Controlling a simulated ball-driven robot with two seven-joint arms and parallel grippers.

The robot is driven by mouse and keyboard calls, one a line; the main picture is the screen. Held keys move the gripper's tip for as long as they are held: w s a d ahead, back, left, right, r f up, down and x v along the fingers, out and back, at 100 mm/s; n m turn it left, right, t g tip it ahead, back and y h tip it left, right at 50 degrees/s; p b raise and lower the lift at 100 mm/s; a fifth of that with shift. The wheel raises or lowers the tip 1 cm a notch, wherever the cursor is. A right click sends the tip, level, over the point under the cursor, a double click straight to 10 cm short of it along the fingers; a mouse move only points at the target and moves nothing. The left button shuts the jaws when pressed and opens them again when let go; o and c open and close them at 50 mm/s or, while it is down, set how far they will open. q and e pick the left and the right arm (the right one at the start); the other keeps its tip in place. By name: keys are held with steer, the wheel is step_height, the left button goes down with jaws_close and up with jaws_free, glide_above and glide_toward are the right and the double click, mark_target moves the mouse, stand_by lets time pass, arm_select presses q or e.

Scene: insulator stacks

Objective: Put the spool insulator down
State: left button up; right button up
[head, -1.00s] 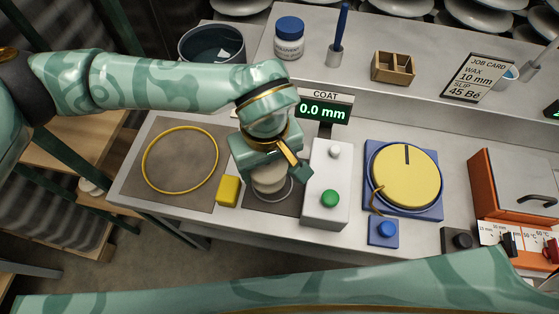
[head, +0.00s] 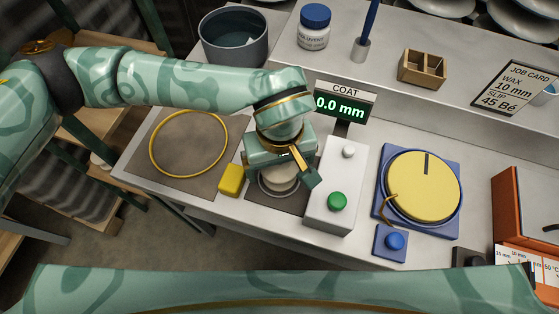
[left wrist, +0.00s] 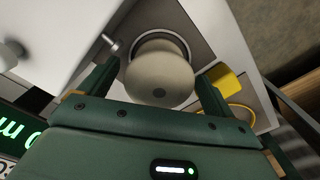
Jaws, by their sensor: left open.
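The spool insulator (head: 281,176) is cream and rounded, and stands in a thin ring on the dark grey pad (head: 284,203) below the coat display. In the left wrist view the insulator (left wrist: 160,77) sits between the two fingers, with gaps at its sides. My left gripper (head: 283,168) is over it with the fingers apart, one on either side; the gripper body hides the insulator's top in the head view. My right gripper is not in view.
A white box with a green button (head: 337,201) stands close right of the gripper. A yellow block (head: 231,180) is close left. Beyond it, a mat holds a yellow ring (head: 154,162). Further right is a yellow turntable (head: 420,188). A grey pot (head: 234,48) stands behind.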

arm_select(q)
step_height(320, 180, up, 12)
steer(key=p, duration=0.3)
steer(key=shift+r, duration=0.15)
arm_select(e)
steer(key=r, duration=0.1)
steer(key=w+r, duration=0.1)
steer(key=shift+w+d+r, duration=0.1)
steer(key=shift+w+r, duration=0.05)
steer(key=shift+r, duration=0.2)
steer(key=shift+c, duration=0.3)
